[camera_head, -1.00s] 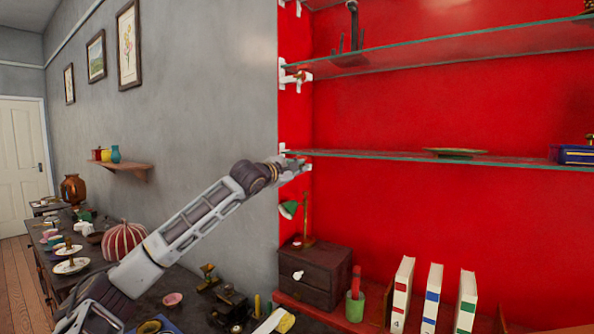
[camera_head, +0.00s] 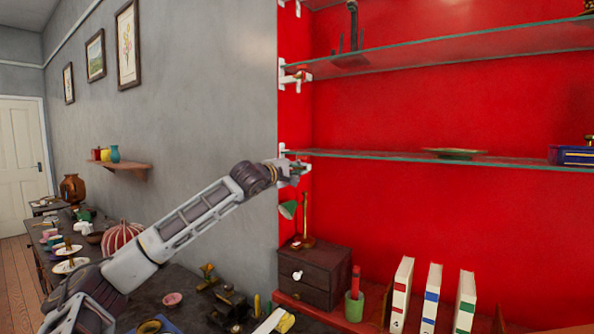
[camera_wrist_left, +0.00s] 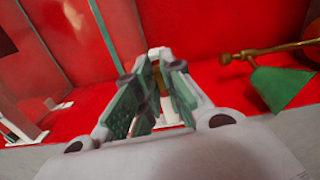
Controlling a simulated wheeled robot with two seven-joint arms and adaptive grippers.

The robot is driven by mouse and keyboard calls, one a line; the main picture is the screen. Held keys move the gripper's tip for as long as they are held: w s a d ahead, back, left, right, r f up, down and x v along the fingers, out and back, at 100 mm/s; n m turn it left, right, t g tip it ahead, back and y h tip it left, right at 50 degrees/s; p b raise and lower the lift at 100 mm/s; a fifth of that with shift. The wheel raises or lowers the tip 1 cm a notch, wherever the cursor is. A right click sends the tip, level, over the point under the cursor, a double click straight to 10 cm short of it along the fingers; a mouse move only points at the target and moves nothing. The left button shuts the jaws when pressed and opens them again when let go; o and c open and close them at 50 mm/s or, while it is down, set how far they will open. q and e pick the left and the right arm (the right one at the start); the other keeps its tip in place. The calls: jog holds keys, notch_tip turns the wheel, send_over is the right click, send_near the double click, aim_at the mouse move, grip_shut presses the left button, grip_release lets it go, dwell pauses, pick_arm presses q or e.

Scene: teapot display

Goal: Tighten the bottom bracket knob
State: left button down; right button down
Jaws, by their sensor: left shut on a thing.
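The bottom bracket (camera_head: 283,150) is white and holds the left end of the lower glass shelf (camera_head: 400,156). My left gripper (camera_head: 299,170) is at this bracket, just under the shelf's left end, and covers the knob in the head view. In the left wrist view my left gripper (camera_wrist_left: 155,82) has its green-padded fingers closed around the knob (camera_wrist_left: 161,68). Only a small brownish part of the knob shows between the fingertips. How far it is turned cannot be told. My right gripper is in no view.
A brass lamp with a green shade (camera_head: 288,209) stands on a small dark drawer box (camera_head: 314,277) below the gripper. The upper bracket (camera_head: 291,77) and upper glass shelf (camera_head: 440,48) are above. A grey wall (camera_head: 200,110) is left of the red alcove.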

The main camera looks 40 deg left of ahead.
pick_arm(q)
jog(key=c, duration=1.7)
grip_release()
jog(key=shift+o, duration=0.5)
jog(key=shift+s, duration=0.1)
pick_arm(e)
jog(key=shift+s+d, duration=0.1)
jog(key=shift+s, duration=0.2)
pick_arm(q)
jog(key=shift+s+a, duration=0.3)
jog(key=shift+s, duration=0.35)
jog(key=shift+s, duration=0.15)
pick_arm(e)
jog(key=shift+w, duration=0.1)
pick_arm(q)
jog(key=shift+s+d, duration=0.1)
jog(key=shift+s, duration=0.15)
